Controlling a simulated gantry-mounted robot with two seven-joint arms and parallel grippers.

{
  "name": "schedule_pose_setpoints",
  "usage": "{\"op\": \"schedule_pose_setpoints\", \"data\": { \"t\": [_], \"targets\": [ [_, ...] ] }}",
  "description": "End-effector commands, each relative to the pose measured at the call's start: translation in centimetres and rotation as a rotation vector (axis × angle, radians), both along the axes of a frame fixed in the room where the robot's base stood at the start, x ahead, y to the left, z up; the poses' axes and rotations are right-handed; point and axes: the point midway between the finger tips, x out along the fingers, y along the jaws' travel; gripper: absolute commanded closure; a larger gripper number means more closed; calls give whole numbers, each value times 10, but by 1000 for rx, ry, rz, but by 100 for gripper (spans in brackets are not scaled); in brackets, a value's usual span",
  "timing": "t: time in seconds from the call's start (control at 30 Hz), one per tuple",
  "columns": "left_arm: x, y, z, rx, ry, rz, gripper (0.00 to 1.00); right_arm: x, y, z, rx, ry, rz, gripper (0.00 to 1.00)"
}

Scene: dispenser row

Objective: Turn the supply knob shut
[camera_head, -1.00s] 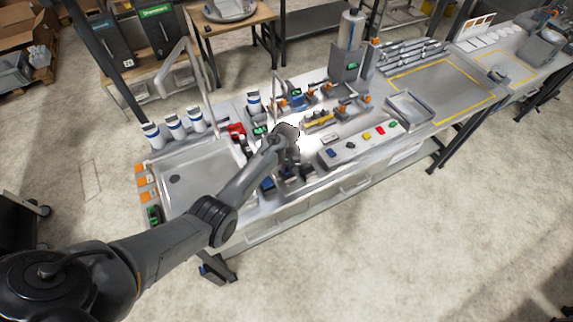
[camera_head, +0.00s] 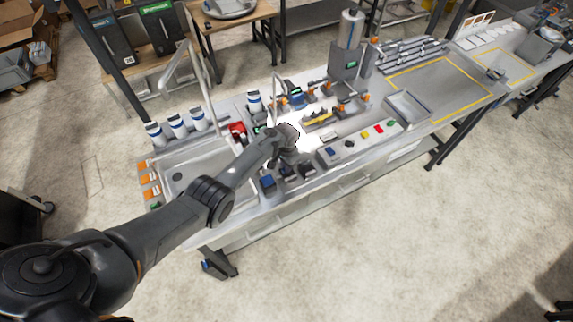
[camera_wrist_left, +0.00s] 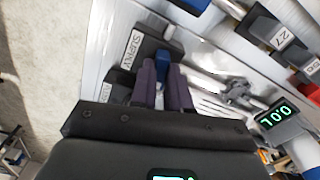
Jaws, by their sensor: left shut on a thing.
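The supply knob (camera_wrist_left: 162,64) is blue and sits on a dark block labelled SUPPLY (camera_wrist_left: 134,48) in the left wrist view. My left gripper (camera_wrist_left: 163,74) has its two purple-grey fingers on either side of the knob and is shut on it. The fingers hide part of the knob, so its exact angle is hard to tell. In the head view my left wrist (camera_head: 284,138) is over the front of the bench, and the arm hides the fingertips and the knob. My right gripper is not in view.
Numbered dark blocks (camera_wrist_left: 265,30) stand close by. In the head view, the sink (camera_head: 195,172) is left of my wrist, several white and blue bottles (camera_head: 177,126) stand behind it, and a button panel (camera_head: 360,138) lies to the right.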

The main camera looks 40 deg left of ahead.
Motion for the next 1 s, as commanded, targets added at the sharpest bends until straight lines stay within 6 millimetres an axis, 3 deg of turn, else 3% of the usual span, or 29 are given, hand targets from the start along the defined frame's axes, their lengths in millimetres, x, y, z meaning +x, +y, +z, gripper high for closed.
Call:
{"op": "schedule_pose_setpoints", "data": {
  "t": [0.4, 1.0],
  "targets": [
    [0, 0, 0, 1, 0, -237, 100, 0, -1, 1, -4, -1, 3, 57],
    [0, 0, 0, 0, 0, -290, 100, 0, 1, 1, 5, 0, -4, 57]
  ]
}}
